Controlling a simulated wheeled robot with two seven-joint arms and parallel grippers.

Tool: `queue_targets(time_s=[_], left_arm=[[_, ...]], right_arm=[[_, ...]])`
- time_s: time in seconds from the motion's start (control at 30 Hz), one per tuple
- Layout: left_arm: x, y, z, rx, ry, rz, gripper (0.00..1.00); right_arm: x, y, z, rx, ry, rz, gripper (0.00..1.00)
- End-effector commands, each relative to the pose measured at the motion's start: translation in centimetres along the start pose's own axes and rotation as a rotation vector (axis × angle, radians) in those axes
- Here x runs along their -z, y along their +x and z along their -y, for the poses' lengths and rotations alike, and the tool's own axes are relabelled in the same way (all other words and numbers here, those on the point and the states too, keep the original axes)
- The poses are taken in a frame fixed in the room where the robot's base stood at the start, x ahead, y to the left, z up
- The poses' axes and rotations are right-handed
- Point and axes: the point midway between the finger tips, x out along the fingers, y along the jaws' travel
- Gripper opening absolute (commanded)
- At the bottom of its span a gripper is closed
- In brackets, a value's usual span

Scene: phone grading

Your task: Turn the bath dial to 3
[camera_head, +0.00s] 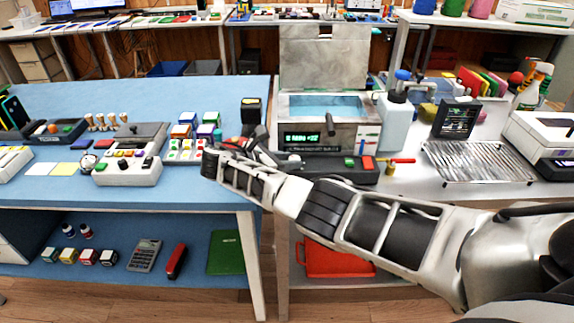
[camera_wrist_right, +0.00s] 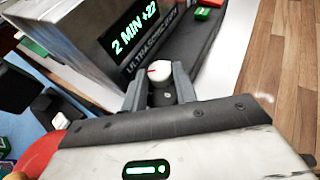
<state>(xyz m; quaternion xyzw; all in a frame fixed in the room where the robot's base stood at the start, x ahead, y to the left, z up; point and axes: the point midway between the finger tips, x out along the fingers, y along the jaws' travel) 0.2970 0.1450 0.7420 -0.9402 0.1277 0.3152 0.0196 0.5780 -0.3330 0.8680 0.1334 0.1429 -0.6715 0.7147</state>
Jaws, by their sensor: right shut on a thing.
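The ultrasonic bath (camera_head: 350,137) stands on the right-hand bench with its lid (camera_head: 325,62) raised and blue liquid in its basin. Its green display (camera_head: 302,138) reads about "2 MIN +22", clearer in the wrist view (camera_wrist_right: 135,28). The white bath dial (camera_wrist_right: 160,70) with a red mark sits on the dark front panel. My right gripper (camera_wrist_right: 160,84) is shut on the dial, one finger on each side. In the head view my right gripper (camera_head: 268,153) is at the bath's front left, and the dial cannot be made out there. The dial's numbers are not readable. My left gripper is not in view.
A green and a red button (camera_head: 367,163) sit on the front panel, right of the gripper. A pump bottle (camera_head: 396,120) and a metal rack (camera_head: 475,162) stand further right. The blue table (camera_head: 120,205) at left carries several small devices close to my wrist.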

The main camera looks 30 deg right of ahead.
Motion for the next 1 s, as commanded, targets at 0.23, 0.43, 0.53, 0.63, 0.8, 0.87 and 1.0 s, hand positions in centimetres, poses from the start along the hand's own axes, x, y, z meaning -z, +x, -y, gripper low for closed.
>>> queue_targets(time_s=[0.23, 0.43, 0.53, 0.63, 0.8, 0.87, 1.0], left_arm=[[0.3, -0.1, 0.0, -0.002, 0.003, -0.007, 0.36], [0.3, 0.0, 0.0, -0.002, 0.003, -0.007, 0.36], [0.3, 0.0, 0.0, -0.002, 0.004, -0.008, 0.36], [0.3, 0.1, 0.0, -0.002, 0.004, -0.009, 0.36], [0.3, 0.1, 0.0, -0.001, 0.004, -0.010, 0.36], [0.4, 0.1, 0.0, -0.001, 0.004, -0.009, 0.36], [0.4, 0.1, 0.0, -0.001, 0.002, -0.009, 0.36]], right_arm=[[-0.2, 0.1, 0.0, 0.009, 0.005, 0.003, 0.06], [-0.2, 0.1, 0.0, 0.008, 0.005, 0.004, 0.31], [-0.2, 0.1, 0.0, 0.007, 0.005, 0.003, 0.38], [-0.1, 0.1, 0.0, 0.007, 0.004, 0.002, 0.38], [-0.1, -0.2, -0.1, 0.005, 0.004, 0.001, 0.38], [-0.1, -0.7, -0.1, 0.004, 0.004, 0.001, 0.38], [-0.1, -3.1, -0.1, 0.001, 0.004, -0.001, 0.38]])
